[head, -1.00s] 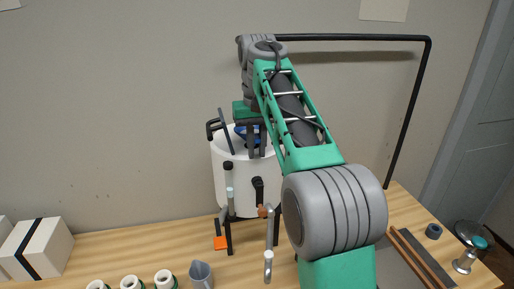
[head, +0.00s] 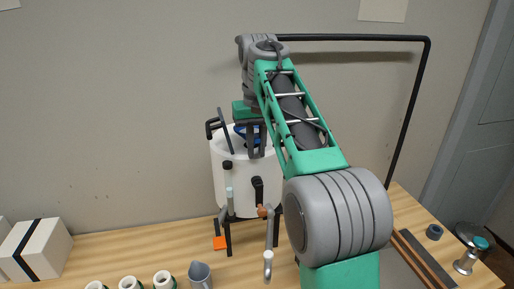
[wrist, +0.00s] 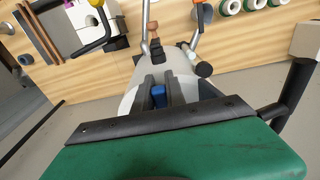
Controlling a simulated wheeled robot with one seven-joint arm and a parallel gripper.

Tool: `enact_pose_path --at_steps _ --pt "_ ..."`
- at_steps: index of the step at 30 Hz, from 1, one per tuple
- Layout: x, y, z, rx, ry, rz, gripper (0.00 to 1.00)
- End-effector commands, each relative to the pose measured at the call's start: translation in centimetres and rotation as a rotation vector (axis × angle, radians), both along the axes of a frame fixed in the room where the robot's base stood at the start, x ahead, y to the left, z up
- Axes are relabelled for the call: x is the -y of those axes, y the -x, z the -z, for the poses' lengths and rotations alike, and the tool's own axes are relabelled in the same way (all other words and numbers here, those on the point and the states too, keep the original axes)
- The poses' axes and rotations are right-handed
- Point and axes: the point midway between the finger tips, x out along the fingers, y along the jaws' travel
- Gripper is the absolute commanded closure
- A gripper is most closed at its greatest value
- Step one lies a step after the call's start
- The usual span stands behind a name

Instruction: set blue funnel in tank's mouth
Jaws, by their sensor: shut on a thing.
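The white tank (head: 232,180) stands on dark legs at the back of the wooden table, and it also shows in the wrist view (wrist: 185,62). My gripper (head: 256,152) is over the tank's top, pointing down, and its two dark fingers are shut on the blue funnel (head: 240,130). In the wrist view a blue part of the funnel (wrist: 159,96) shows between the fingers (wrist: 160,92). The funnel is at the tank's mouth; its lower end is hidden, so I cannot tell whether it rests in the mouth.
A dark rod (head: 225,130) and a black clamp-like part (head: 212,128) stand at the tank's left rim. Bent grey pipes (head: 270,235) are in front.

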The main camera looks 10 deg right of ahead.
Motion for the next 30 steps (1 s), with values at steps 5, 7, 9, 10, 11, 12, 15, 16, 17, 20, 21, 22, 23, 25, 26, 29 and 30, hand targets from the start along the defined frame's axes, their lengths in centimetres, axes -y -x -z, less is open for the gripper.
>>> enact_pose_path --at_steps 5,7,9,10,11,12,15,16,17,20,21,22,23,25,26,29,30 --pt "0.0 0.4 3.4 -0.084 0.0 0.0 0.8" --pt "0.0 0.4 3.4 -0.084 0.0 0.0 0.75" --pt "0.0 0.4 3.4 -0.084 0.0 0.0 0.69" --pt "0.0 0.4 3.3 -0.083 0.0 0.0 0.66" --pt "0.0 0.4 3.1 -0.082 0.0 0.0 0.64" --pt "0.0 0.4 2.7 -0.078 0.0 0.0 0.61" --pt "0.0 0.5 0.8 -0.063 0.0 0.0 0.59" --pt "0.0 0.5 -0.1 -0.057 0.0 0.001 0.59" --pt "0.0 0.5 -1.0 -0.048 0.0 0.001 0.59" --pt "0.1 0.7 -3.9 -0.027 0.0 0.001 0.59" --pt "0.1 0.7 -4.9 -0.02 0.0 0.001 0.59" --pt "0.1 0.8 -5.5 -0.016 0.0 0.001 0.59" --pt "0.1 0.9 -6.2 -0.012 0.0 0.001 0.59" --pt "0.1 1.0 -7.2 -0.006 0.0 0.001 0.59" --pt "0.1 1.0 -7.4 -0.003 0.0 0.001 0.59" --pt "0.1 1.0 -7.9 0.001 0.0 0.001 0.59" --pt "0.1 1.0 -7.9 0.002 0.0 0.001 0.59"
